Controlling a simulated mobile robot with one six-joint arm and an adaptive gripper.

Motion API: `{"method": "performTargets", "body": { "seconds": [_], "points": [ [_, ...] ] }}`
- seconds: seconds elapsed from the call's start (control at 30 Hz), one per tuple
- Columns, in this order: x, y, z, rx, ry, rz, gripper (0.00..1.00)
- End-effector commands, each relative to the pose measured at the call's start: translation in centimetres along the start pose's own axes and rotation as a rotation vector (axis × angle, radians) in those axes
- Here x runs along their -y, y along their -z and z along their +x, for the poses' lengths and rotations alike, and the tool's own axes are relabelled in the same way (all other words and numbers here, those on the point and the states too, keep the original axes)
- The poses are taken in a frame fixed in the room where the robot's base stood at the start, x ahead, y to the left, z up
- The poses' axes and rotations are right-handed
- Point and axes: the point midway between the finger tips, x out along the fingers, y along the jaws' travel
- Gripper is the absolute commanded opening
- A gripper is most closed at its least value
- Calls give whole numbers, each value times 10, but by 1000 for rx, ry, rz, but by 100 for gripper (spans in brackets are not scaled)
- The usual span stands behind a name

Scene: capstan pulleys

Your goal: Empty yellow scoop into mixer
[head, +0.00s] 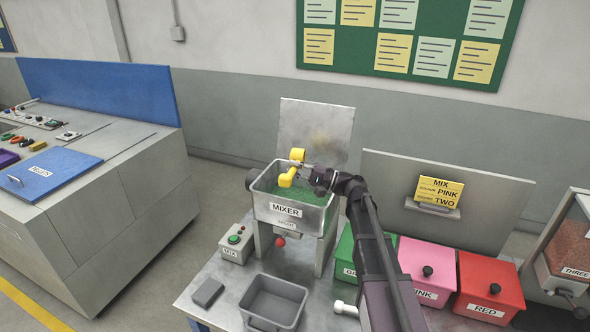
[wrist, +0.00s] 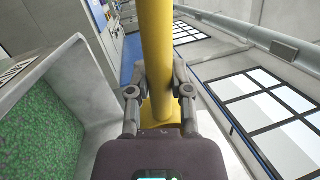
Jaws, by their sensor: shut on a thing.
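The yellow scoop (head: 288,178) is held above the open mixer (head: 285,211) in the head view. It looks tilted, with one yellow end low over the mixer and another part (head: 297,155) higher up. My gripper (head: 308,171) is shut on the scoop's yellow handle, which runs up the middle of the wrist view (wrist: 157,50). The fingers of my gripper (wrist: 160,92) press on both sides of the handle there. Green granules (head: 310,191) lie inside the mixer and also show at the left of the wrist view (wrist: 40,135). I cannot see whether the scoop holds anything.
The mixer's lid (head: 315,130) stands open behind it. A mix button box (head: 235,243), a grey bin (head: 273,303) and a grey block (head: 207,292) are on the table. Green (head: 346,252), pink (head: 424,268) and red (head: 488,284) boxes stand to the right, beside my arm.

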Motion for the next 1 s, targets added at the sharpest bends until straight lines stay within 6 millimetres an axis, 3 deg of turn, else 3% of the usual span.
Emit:
{"method": "performTargets", "body": {
  "seconds": [0.47,1.0],
  "points": [
    [4,-1,3,3,-53,-1,0],
    [6,-2,6,9,-385,-1,0]
  ]
}}
